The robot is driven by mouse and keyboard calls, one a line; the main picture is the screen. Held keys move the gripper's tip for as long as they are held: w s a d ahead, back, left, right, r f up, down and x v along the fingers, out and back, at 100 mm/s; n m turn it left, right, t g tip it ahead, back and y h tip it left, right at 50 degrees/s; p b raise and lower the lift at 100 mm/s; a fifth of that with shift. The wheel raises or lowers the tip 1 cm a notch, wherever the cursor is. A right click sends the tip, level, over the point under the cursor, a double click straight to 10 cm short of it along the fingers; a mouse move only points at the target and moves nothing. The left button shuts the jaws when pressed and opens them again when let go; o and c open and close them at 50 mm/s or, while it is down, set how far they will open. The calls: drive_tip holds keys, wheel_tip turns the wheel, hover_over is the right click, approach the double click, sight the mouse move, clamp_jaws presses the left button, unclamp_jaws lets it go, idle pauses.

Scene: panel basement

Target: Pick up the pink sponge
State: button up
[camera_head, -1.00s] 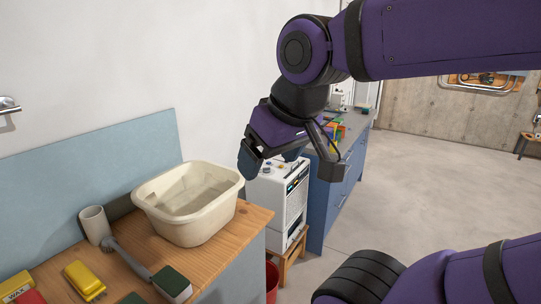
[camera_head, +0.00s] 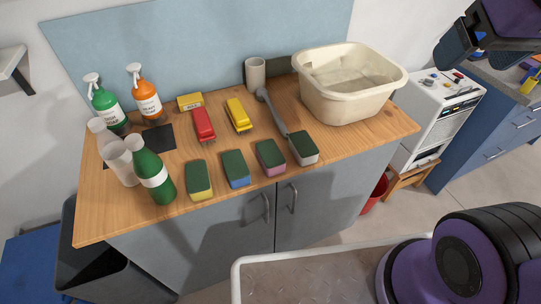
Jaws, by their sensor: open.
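The pink sponge (camera_head: 271,158) lies on the wooden counter near its front edge. It has a dark green scouring top and a pink body. It sits in a row between a blue-bodied sponge (camera_head: 236,169) on its left and a pale grey sponge (camera_head: 303,148) on its right. My gripper (camera_head: 463,42) is at the upper right, partly cut off by the frame edge. It is open, high up and well to the right of the sponge, near the white machine. Nothing covers the pink sponge.
A yellow-bodied sponge (camera_head: 199,181) and a green bottle (camera_head: 152,172) stand farther left. A grey-handled brush (camera_head: 272,108) lies just behind the sponges. A cream basin (camera_head: 348,103) stands at the right. Red (camera_head: 203,125) and yellow (camera_head: 239,115) brushes lie behind. The counter's front strip is clear.

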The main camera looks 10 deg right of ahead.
drive_tip(key=shift+o, duration=0.5)
drive_tip(key=n+g, duration=0.3)
drive_tip(key=g, duration=0.2)
hover_over(270, 152)
drive_tip(key=f, duration=2.7)
drive_tip(key=shift+s+d, duration=0.15)
drive_tip(key=shift+s, duration=0.05)
drive_tip(key=shift+w+f, duration=0.2)
drive_tip(key=shift+f, duration=5.1)
